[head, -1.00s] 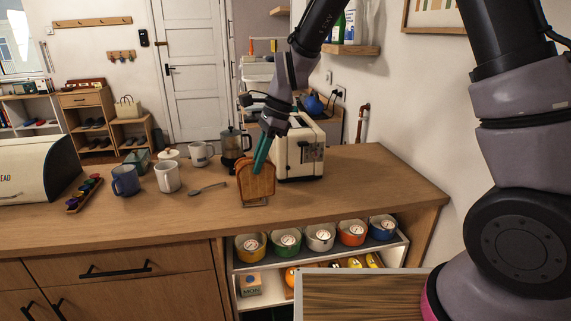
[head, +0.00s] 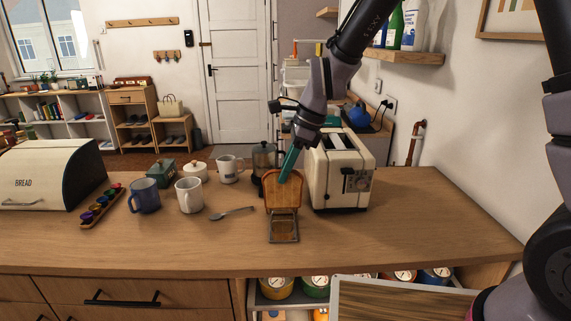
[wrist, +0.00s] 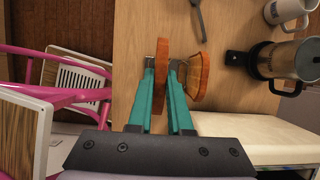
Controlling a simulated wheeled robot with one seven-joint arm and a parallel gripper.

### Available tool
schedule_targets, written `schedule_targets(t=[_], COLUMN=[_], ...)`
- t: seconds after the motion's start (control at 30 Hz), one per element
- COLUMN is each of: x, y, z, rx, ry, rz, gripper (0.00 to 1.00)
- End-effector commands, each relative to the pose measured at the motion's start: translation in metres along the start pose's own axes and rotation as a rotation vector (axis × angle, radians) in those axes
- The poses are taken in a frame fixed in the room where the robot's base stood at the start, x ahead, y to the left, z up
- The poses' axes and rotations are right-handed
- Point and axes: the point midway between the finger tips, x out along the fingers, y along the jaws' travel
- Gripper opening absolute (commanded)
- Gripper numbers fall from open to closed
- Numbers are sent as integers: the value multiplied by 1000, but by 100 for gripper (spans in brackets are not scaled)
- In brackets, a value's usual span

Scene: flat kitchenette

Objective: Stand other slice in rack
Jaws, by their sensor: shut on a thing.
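My gripper (head: 290,163) is shut on a brown toast slice (head: 284,193), held upright. In the wrist view this slice (wrist: 162,85) is edge-on between the teal fingers (wrist: 164,85). A second slice (wrist: 201,72) shows just beyond the right finger, tilted, on the side towards the coffee press. The wire rack (head: 285,238) stands on the counter, below the held slice in the head view. The held slice's lower edge is above the rack's front. A brown patch shows through the wires; I cannot tell whether it is the second slice.
The cream toaster (head: 341,178) stands close to the right of the slice. The coffee press (head: 264,160) is behind. A spoon (head: 232,212), white mug (head: 190,195) and blue mug (head: 145,195) are to the left. The counter front and right are clear.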

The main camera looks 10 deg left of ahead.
Motion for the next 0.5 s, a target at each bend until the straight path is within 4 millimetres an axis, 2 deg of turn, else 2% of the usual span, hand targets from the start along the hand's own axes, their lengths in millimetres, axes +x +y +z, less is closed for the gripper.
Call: schedule_targets(t=[0.5], x=[39], y=[0], z=[-16], rx=[1], ry=[1], rz=[2], gripper=[0])
